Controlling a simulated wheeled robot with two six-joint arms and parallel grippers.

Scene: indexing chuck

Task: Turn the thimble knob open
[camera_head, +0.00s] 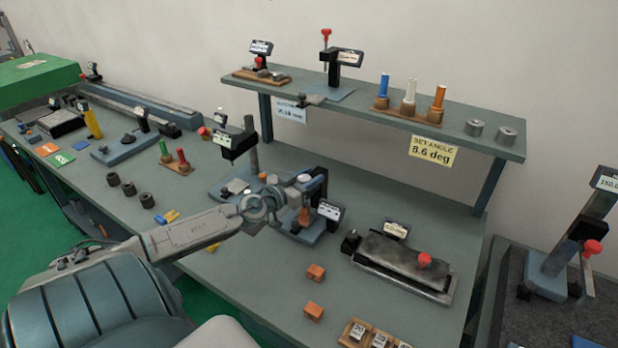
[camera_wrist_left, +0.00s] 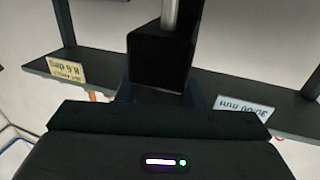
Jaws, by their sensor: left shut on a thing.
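My left gripper (camera_head: 303,184) reaches in from the left to the small bench instrument with a blue-grey base (camera_head: 298,232) and a dark readout (camera_head: 330,211). It is shut at the top of this instrument, on what appears to be the thimble knob; the fingers cover most of it, so its turn cannot be read. A copper-coloured cylinder (camera_head: 304,215) stands just below the fingers. In the left wrist view a dark block with a metal rod (camera_wrist_left: 168,50) fills the upper middle; the fingertips and knob are hidden there. My right gripper is not in view.
A shelf (camera_head: 460,115) with tools and gauges stands behind. Close left is another gauge stand with a dark readout (camera_head: 236,140). To the right lies a grey vise-like fixture (camera_head: 405,265) with a red knob.

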